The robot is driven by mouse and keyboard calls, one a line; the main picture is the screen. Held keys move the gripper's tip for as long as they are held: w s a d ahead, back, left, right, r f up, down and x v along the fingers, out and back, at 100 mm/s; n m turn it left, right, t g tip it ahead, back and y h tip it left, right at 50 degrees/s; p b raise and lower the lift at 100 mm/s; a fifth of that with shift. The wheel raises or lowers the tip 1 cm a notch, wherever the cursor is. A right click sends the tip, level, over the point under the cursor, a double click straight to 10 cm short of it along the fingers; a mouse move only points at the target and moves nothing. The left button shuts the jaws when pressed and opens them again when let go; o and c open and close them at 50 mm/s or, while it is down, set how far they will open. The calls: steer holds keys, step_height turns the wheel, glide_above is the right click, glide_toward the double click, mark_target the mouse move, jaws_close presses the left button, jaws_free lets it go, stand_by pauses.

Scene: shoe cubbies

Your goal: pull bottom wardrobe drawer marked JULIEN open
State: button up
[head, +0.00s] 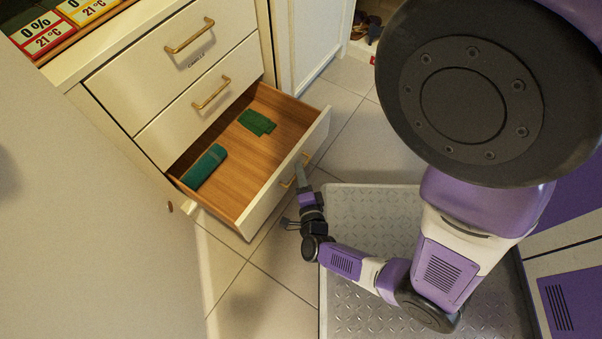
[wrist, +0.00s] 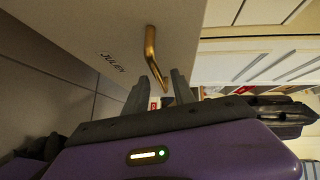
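The bottom drawer (head: 262,208) of the white unit stands pulled out, its wooden inside showing. In the head view its brass handle (head: 288,183) is partly hidden by my gripper (head: 301,176), which is at the drawer front. In the wrist view the front carries the name JULIEN (wrist: 112,63), and the brass handle (wrist: 150,46) reaches down between my two grey fingertips (wrist: 159,76). The fingers are apart, with a gap visible around the handle; I cannot tell whether either touches it.
A rolled dark green cloth (head: 205,167) and a folded green cloth (head: 257,122) lie in the drawer. Two upper drawers (head: 190,45) are shut. A pale panel (head: 90,200) fills the left. Tiled floor (head: 345,125) is clear beyond the drawer.

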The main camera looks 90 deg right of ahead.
steer(key=shift+a, duration=0.1)
steer(key=p+v, duration=0.1)
steer(key=v, duration=0.6)
steer(key=shift+a+p, duration=0.3)
steer(key=shift+s, duration=0.1)
steer(key=w+a+r+n+t+y, duration=0.3)
steer(key=a+r+n+t+y, duration=0.4)
steer(key=r+n, duration=0.5)
steer(key=w+a+r+n+t+y, duration=0.2)
steer(key=a+r+n+t+y, duration=0.3)
steer(key=a+r+n, duration=0.45)
step_height(320, 180, up, 44)
steer(key=a+n+y+p, duration=0.1)
steer(key=n+y+p, duration=0.3)
steer(key=p, duration=2.9)
steer(key=n, duration=0.6)
steer(key=shift+s+a+r+g, duration=0.15)
steer(key=shift+s+a+g, duration=0.15)
steer(key=shift+a+g, duration=0.1)
